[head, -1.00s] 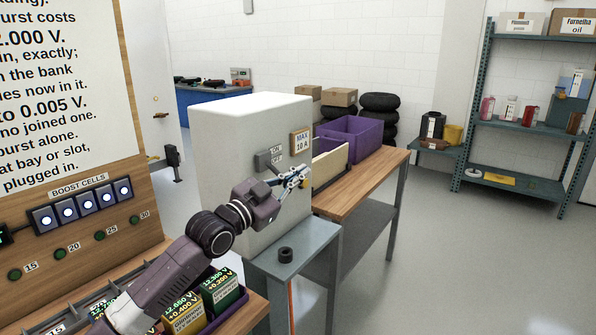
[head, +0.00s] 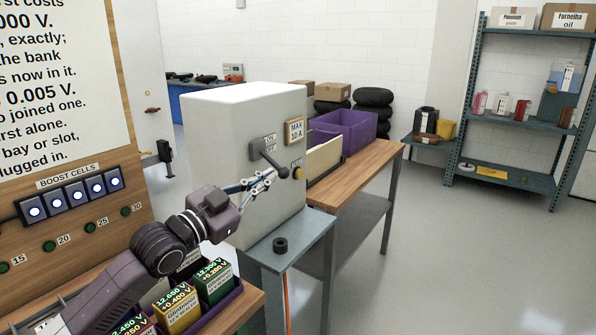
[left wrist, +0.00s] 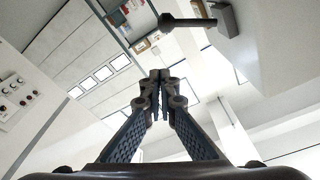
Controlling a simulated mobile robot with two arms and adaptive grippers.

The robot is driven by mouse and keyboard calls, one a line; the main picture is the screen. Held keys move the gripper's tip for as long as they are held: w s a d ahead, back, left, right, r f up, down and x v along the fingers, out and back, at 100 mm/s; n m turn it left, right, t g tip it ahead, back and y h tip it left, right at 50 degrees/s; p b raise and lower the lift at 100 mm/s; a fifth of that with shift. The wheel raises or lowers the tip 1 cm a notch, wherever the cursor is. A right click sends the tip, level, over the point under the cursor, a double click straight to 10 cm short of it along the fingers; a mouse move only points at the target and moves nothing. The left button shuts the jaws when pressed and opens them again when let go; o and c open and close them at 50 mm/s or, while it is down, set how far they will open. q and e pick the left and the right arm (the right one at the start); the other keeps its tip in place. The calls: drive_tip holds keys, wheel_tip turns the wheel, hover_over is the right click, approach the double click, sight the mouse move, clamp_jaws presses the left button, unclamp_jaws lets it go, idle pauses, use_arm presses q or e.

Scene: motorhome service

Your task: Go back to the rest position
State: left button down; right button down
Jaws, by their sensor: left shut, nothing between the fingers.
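My left gripper (head: 268,176) is shut and empty, in front of the pale grey switch box (head: 215,135). Its fingertips are close below a dark lever (head: 270,161) on the box face; in the head view I cannot tell whether they touch it. The lever slants down to the right beside an ON/OFF label. In the left wrist view the closed fingertips (left wrist: 158,76) have nothing between them, and the dark lever (left wrist: 188,21) shows beyond, apart from them. My right gripper is in neither view.
My left arm passes over a tray of labelled cells (head: 178,307). A small dark ring (head: 280,245) lies on the grey stand (head: 300,250) below the box. A wooden bench (head: 365,165) holds a purple bin (head: 345,128). The floor at right is clear.

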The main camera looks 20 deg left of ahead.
use_arm(q)
drive_tip(key=s+d+f+n+g+y, duration=0.15)
drive_tip(key=s+f, duration=0.25)
drive_tip(key=f, duration=0.5)
drive_tip(key=s+d+f+n+g+y, duration=0.1)
drive_tip(key=s+d+f+g, duration=0.15)
drive_tip(key=f, duration=0.55)
drive_tip(key=s+d+f+n+g+y, duration=0.1)
drive_tip(key=s+d+f+g, duration=0.15)
drive_tip(key=s+f, duration=0.45)
drive_tip(key=s+a+f+n+g+y, duration=0.1)
drive_tip(key=s+f+n+g+y, duration=0.2)
drive_tip(key=s+f, duration=0.8)
drive_tip(key=s+a+f+n+g+y, duration=0.15)
drive_tip(key=s+f+g, duration=0.45)
drive_tip(key=s, duration=0.9)
wheel_tip(320, 180, down, 28)
drive_tip(key=s, duration=0.2)
drive_tip(key=s+a+f+g, duration=0.1)
drive_tip(key=s+a+f, duration=0.2)
drive_tip(key=s+f, duration=1.2)
drive_tip(key=shift+s+a+f, duration=0.15)
drive_tip(key=shift+s+f, duration=0.25)
drive_tip(key=shift+s, duration=0.65)
